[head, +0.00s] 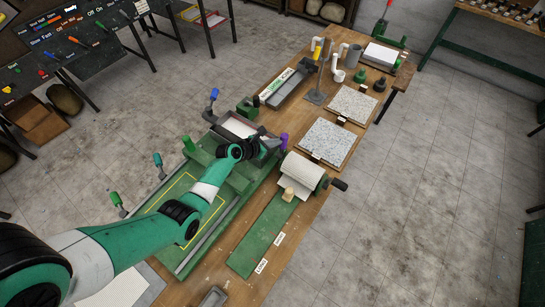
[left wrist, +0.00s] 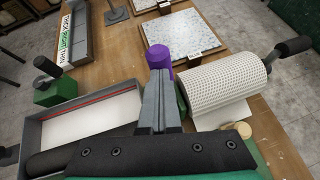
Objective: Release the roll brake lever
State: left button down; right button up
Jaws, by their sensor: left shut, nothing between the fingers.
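A purple knob (head: 283,140), which looks like the end of the brake lever, stands at the left end of the white textured roll (head: 303,171). In the left wrist view the purple knob (left wrist: 158,56) shows just beyond my fingertips. My left gripper (head: 272,145) is shut and empty, its fingers pointing at the knob; I cannot tell whether they touch it. The lever's lower part is hidden behind the fingers. The roll also shows in the left wrist view (left wrist: 222,85), with a black crank handle (left wrist: 293,46) at its far end. My right gripper is not in view.
A green bed (head: 184,268) with colored levers along its left side lies under my left arm. A tray (head: 288,88) with a labelled strip and two speckled slabs (head: 325,143) stand farther along the wooden table. A green board (head: 262,235) extends in front of the roll.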

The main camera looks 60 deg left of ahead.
pick_arm(q)
jog(key=shift+w+a, duration=0.4)
jog(key=shift+w, duration=0.4)
jog(key=shift+f, duration=0.15)
jog(key=s+r+p, duration=0.7)
jog(key=s+r, duration=0.1)
jog(key=r, duration=0.2)
jog(key=shift+s, duration=0.35)
jog(key=shift+r, duration=0.1)
